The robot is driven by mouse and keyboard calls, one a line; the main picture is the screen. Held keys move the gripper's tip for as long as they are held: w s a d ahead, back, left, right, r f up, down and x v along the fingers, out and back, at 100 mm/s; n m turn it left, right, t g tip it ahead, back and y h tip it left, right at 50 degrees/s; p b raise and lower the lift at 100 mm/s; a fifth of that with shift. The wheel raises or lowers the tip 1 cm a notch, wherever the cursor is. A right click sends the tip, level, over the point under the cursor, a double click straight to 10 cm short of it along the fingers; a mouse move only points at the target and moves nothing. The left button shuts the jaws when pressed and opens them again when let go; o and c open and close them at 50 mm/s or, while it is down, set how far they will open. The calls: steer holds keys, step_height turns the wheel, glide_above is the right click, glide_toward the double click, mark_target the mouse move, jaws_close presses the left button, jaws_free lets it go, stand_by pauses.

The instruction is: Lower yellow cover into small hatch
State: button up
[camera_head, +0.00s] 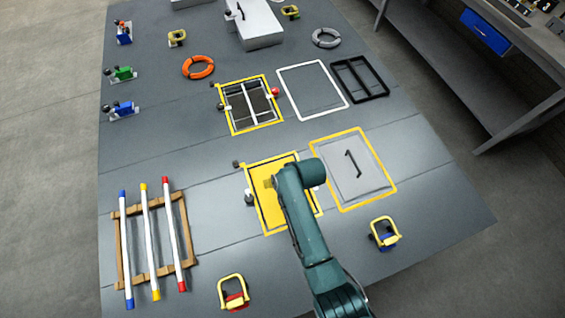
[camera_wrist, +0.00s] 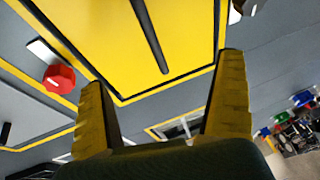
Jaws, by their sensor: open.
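The yellow cover (camera_head: 268,212) lies flat at the yellow-edged small hatch (camera_head: 268,161), filling much of its outline; I cannot tell whether it is fully seated. In the wrist view the yellow cover (camera_wrist: 105,35) fills the upper middle, with a black bar handle (camera_wrist: 148,35) on it. My gripper (camera_wrist: 162,72) is open, its two yellow-black fingers spread wide with nothing between them. The handle end shows beyond the fingertips. In the head view my green arm hides the right part of the cover and most of the gripper.
A grey panel with a black handle (camera_head: 353,165) lies right of the cover. A yellow-edged grated hatch (camera_head: 250,104) is behind it. A red knob (camera_wrist: 58,78) sits beside the cover. Yellow-handled parts (camera_head: 233,290) stand in front.

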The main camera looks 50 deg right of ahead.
steer(key=shift+s+r+p, duration=0.25)
steer(key=shift+r+p, duration=0.2)
steer(key=shift+r, duration=0.05)
step_height(320, 180, up, 5)
steer(key=p, duration=0.4)
steer(key=shift+f+p, duration=0.1)
steer(key=shift+p, duration=0.25)
